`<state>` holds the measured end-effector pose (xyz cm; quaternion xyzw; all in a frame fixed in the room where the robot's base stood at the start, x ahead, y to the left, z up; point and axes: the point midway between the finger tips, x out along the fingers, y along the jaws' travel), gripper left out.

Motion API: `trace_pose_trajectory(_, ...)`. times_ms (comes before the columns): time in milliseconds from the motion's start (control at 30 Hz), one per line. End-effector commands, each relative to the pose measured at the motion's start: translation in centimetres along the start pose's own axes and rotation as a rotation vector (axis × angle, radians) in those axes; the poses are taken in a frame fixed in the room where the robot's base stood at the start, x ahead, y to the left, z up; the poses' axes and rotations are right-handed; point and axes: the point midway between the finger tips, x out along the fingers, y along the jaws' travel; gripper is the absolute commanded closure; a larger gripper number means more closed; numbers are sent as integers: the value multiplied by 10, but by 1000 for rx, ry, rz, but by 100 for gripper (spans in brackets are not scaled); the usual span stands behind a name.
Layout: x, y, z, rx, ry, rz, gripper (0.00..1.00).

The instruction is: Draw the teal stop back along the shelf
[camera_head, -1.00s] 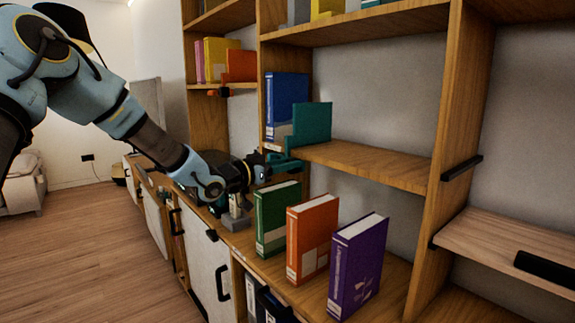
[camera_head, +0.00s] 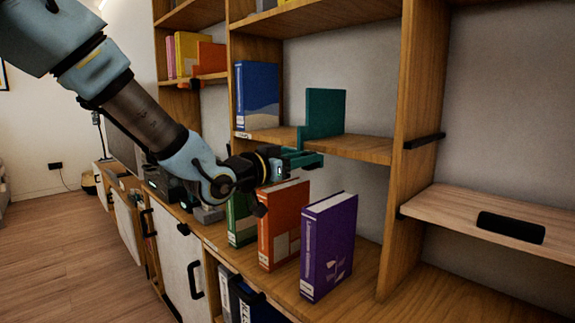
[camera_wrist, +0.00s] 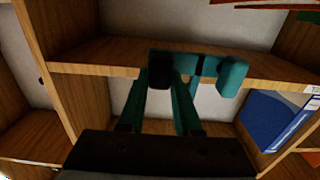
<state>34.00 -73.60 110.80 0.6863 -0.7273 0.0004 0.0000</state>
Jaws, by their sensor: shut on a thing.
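The teal stop (camera_head: 325,111) stands upright on the middle shelf (camera_head: 365,148), to the right of the blue book (camera_head: 256,95), with a gap of bare shelf between them. My gripper (camera_head: 306,160) is at the shelf's front edge, shut on the low front part of the stop. In the wrist view, my gripper's fingers (camera_wrist: 163,88) reach up to the shelf edge, and the teal stop (camera_wrist: 232,78) shows just to their right. The exact contact is partly hidden by the fingertips. The blue book also shows in the wrist view (camera_wrist: 268,122).
Green (camera_head: 240,220), orange (camera_head: 284,222) and purple (camera_head: 328,245) books stand on the counter below my gripper. A wooden upright (camera_head: 405,150) bounds the shelf on the right. The shelf between the stop and upright is bare.

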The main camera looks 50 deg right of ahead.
Motion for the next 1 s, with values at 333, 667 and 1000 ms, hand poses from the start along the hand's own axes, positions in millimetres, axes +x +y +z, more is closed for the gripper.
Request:
trace_pose_trajectory(333, 0, 12, 0, -1, -1, -1, 100)
trace_pose_trajectory(667, 0, 12, 0, -1, -1, -1, 51)
trace_pose_trajectory(1000, 0, 12, 0, -1, -1, -1, 38)
